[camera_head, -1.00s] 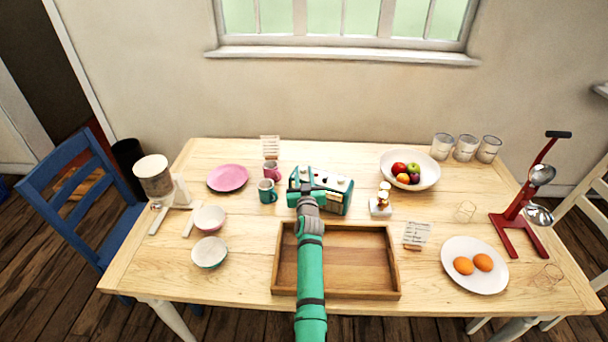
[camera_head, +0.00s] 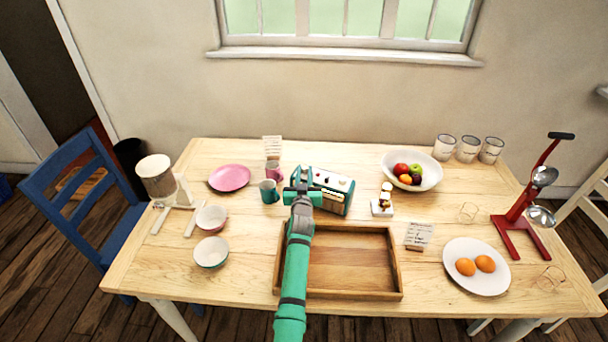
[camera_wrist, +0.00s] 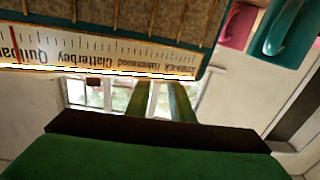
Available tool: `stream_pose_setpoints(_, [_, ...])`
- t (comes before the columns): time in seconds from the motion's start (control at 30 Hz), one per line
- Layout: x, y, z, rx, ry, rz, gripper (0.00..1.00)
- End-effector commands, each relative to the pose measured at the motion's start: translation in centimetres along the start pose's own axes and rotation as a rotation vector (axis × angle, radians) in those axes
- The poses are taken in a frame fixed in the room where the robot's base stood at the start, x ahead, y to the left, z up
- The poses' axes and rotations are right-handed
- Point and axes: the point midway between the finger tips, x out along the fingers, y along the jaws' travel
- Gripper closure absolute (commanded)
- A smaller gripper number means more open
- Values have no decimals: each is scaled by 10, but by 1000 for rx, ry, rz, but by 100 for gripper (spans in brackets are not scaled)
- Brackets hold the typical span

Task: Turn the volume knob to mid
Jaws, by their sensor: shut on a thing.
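The teal radio (camera_head: 338,182) stands behind the wooden tray, with small knobs on its top (camera_head: 327,180). In the wrist view its cream dial strip (camera_wrist: 110,58) appears upside down, with a red needle and station names. My gripper (camera_head: 301,190) is at the front left of the radio, just in front of its face. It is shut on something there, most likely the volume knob. The knob itself is hidden by the gripper in the head view and cannot be made out in the wrist view.
The empty wooden tray (camera_head: 398,264) lies under my forearm. A teal mug (camera_head: 268,191) and a pink mug (camera_head: 273,170) stand close left of the radio. A fruit bowl (camera_head: 427,165) and a small egg-cup stand (camera_head: 382,208) are to its right.

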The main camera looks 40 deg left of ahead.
Motion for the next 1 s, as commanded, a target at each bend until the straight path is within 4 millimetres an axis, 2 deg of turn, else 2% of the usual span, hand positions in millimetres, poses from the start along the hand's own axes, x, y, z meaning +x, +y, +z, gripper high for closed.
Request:
stream_pose_setpoints(0.63, [2,1,-4,0,1,138,100])
stream_pose_setpoints(1.0, [0,-14,-1,1,-8,192,100])
